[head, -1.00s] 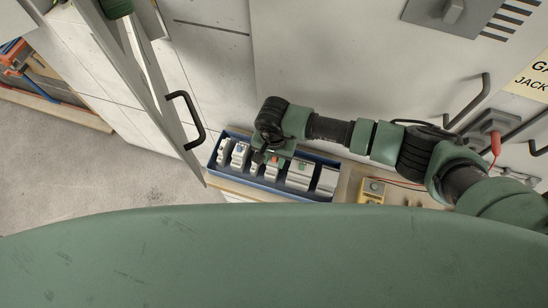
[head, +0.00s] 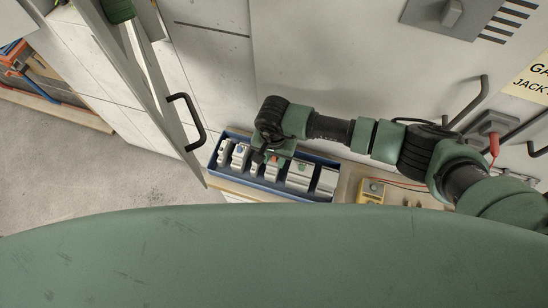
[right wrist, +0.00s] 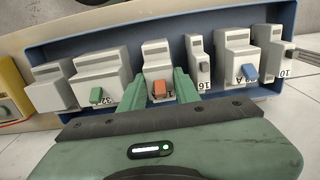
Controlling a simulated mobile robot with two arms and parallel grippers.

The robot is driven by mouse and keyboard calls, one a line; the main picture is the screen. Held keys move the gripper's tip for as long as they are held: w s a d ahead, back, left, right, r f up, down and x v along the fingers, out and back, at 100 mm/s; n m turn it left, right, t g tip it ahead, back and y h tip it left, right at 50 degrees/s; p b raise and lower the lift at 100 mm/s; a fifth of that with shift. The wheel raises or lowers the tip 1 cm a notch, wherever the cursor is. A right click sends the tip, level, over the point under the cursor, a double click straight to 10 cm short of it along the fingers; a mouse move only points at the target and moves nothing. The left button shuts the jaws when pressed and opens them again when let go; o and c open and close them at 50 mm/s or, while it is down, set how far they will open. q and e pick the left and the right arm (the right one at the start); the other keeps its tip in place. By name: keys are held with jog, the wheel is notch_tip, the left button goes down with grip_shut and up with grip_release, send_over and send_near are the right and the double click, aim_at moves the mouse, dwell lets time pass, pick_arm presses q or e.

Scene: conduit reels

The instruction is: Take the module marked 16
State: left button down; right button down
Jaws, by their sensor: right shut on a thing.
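The module marked 16 (right wrist: 198,68) is narrow and light grey with a dark lever. It stands in a blue tray (right wrist: 60,48), right of my right gripper (right wrist: 160,88) in the right wrist view. That gripper is shut on a wider grey module with an orange lever (right wrist: 157,58); its label is partly hidden, only a "1" shows. In the head view, my right gripper (head: 268,157) is over the tray (head: 262,183), at the orange-lever module (head: 275,161). My left gripper is out of view.
The tray also holds modules marked 32 (right wrist: 100,75), A (right wrist: 237,55) and 10 (right wrist: 272,50), plus a plain grey one (right wrist: 50,90). An open cabinet door with a black handle (head: 190,118) stands left of the tray. A yellow box (head: 372,190) is to its right.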

jog(key=shift+r+p, duration=0.3)
jog(key=shift+r, duration=0.35)
jog(key=shift+r+p, duration=1.8)
jog(key=shift+r, duration=1.15)
